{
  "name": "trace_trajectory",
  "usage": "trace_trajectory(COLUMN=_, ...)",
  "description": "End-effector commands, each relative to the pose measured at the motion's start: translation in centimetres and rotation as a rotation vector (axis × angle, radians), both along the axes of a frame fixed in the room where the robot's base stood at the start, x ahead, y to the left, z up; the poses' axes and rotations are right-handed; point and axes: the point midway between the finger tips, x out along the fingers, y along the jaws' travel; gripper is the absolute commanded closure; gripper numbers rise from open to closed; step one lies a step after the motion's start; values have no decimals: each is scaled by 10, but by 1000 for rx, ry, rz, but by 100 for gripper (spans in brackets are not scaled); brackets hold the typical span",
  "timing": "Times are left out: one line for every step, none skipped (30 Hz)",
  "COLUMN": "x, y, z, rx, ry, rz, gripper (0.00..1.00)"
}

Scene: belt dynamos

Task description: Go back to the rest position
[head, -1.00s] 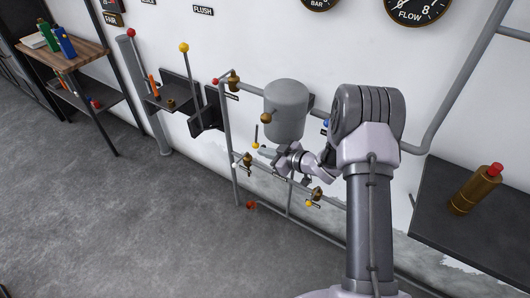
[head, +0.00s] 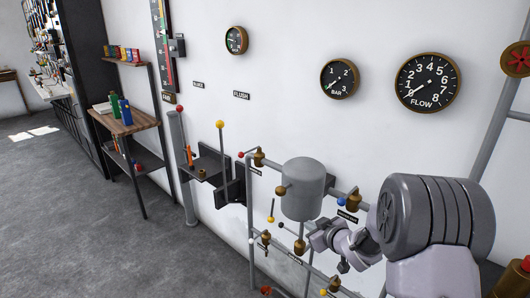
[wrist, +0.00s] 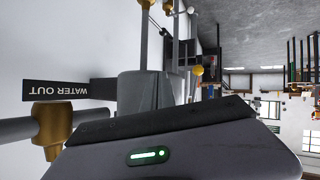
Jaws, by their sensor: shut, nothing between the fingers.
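My gripper (head: 318,236) is in front of the pipework in the head view, just below and right of the grey tank (head: 303,190). It looks shut, with nothing seen between the fingers. My arm reaches in from the lower right, and its large grey joint hides part of the wall and pipes. In the wrist view a dark and grey housing with a green light fills the bottom, and the fingertips are not clearly seen. Whether the gripper touches any pipe cannot be told.
A brass valve (wrist: 52,125) and a "WATER OUT" label (wrist: 57,92) appear upside down in the wrist view. Gauges (head: 428,82) hang above.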

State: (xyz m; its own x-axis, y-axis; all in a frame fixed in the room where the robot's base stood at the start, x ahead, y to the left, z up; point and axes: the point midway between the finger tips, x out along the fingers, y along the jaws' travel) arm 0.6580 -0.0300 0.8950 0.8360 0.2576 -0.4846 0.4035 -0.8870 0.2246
Motion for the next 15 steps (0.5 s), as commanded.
trace_trajectory(x=-11, y=-11, z=46, rx=-14, ry=15, rz=-103, gripper=100)
trace_trajectory(x=-23, y=-18, z=68, rx=-14, ry=37, rz=-176, gripper=100)
trace_trajectory(x=-46, y=-26, z=98, rx=-3, ry=72, rz=-274, gripper=100)
trace_trajectory(x=-68, y=-30, z=117, rx=15, ry=104, rz=-346, gripper=100)
trace_trajectory(x=-93, y=-31, z=133, rx=39, ry=139, rz=-410, gripper=100)
trace_trajectory(x=-130, y=-30, z=151, rx=83, ry=191, rz=-489, gripper=100)
trace_trajectory(x=-160, y=-26, z=160, rx=120, ry=235, rz=-538, gripper=100)
trace_trajectory(x=-190, y=-20, z=167, rx=164, ry=281, rz=-580, gripper=100)
trace_trajectory(x=-229, y=-9, z=171, rx=225, ry=344, rz=-622, gripper=100)
trace_trajectory(x=-257, y=0, z=172, rx=268, ry=391, rz=-643, gripper=100)
trace_trajectory(x=-282, y=10, z=171, rx=311, ry=435, rz=-657, gripper=100)
trace_trajectory(x=-311, y=23, z=169, rx=362, ry=491, rz=-666, gripper=100)
trace_trajectory(x=-331, y=32, z=167, rx=396, ry=528, rz=-668, gripper=100)
trace_trajectory(x=-347, y=41, z=166, rx=426, ry=561, rz=-668, gripper=100)
trace_trajectory(x=-365, y=51, z=164, rx=459, ry=599, rz=-663, gripper=100)
